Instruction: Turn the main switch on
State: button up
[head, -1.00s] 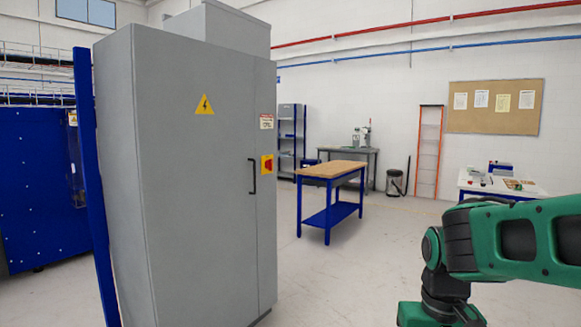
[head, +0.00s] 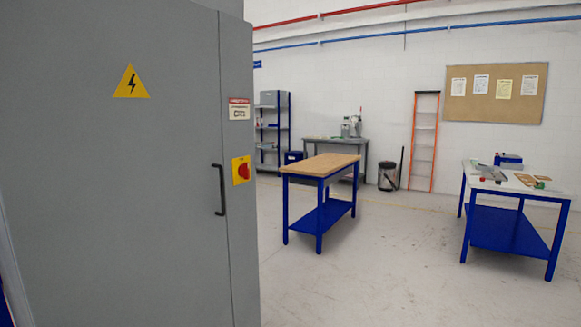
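The main switch (head: 242,170) is a red rotary knob on a yellow plate. It is on the narrow right part of the front of a tall grey electrical cabinet (head: 110,200), below a small white and red label (head: 239,108). The knob is too small to read its position. A black door handle (head: 219,190) is just left of the switch, and the cabinet door looks closed. My gripper and arm are out of view now.
A wooden-topped blue workbench (head: 320,163) stands right of the cabinet. A white-topped blue table (head: 518,182) with small items is at the right. An orange ladder (head: 424,140) and a bin (head: 388,176) are by the back wall. The floor between is free.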

aim_at(243, 168)
jog(key=u, duration=0.25)
jog(key=i, duration=1.7)
jog(key=u, duration=0.6)
